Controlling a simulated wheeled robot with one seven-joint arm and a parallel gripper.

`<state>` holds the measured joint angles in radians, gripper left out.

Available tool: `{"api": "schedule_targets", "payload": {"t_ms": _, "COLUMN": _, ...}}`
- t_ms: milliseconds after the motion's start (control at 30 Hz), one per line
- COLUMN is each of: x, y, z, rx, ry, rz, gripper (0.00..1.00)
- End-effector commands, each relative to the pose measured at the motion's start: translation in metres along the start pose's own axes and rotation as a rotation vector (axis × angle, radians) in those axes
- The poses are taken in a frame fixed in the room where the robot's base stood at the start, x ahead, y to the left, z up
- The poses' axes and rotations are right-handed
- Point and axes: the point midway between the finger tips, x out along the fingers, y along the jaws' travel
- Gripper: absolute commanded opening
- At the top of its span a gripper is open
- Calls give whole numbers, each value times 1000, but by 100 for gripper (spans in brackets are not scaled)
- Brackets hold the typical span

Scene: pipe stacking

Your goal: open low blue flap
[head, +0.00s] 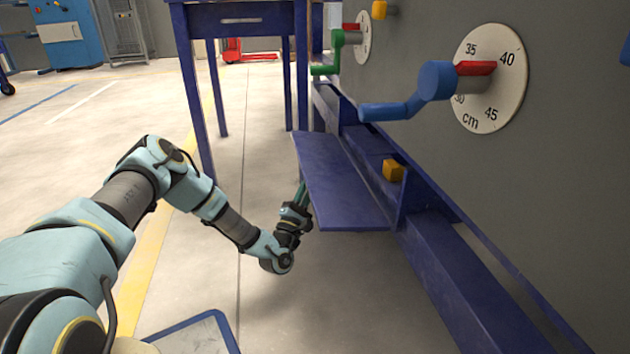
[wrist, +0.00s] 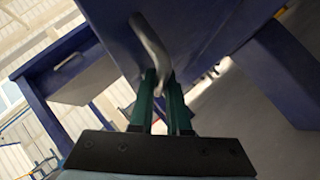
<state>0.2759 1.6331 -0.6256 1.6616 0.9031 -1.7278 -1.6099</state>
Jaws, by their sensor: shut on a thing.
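The low blue flap (head: 340,182) sticks out from the blue frame at the foot of the grey panel in the head view. It stands swung out, roughly level, with an opening behind it. My gripper (head: 303,194) is at the flap's outer left edge. In the wrist view the green fingers (wrist: 160,82) are shut on a curved pale handle (wrist: 148,42) on the flap's blue face (wrist: 205,30). The handle is hidden behind the flap in the head view.
A blue crank (head: 436,81) with a dial (head: 503,62) and a green crank (head: 337,41) stick out above. A blue table (head: 238,18) stands behind.

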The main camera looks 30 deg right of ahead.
Motion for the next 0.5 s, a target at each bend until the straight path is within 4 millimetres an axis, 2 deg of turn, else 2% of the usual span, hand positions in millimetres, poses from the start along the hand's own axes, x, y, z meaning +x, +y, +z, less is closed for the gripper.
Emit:
{"api": "schedule_targets", "payload": {"t_ms": 100, "x": -6, "y": -5, "z": -6, "rx": -31, "ry": 2, "rz": 36, "gripper": 0}}
{"api": "schedule_targets", "payload": {"t_ms": 500, "x": -7, "y": -6, "z": -7, "rx": -66, "ry": 1, "rz": 73, "gripper": 0}}
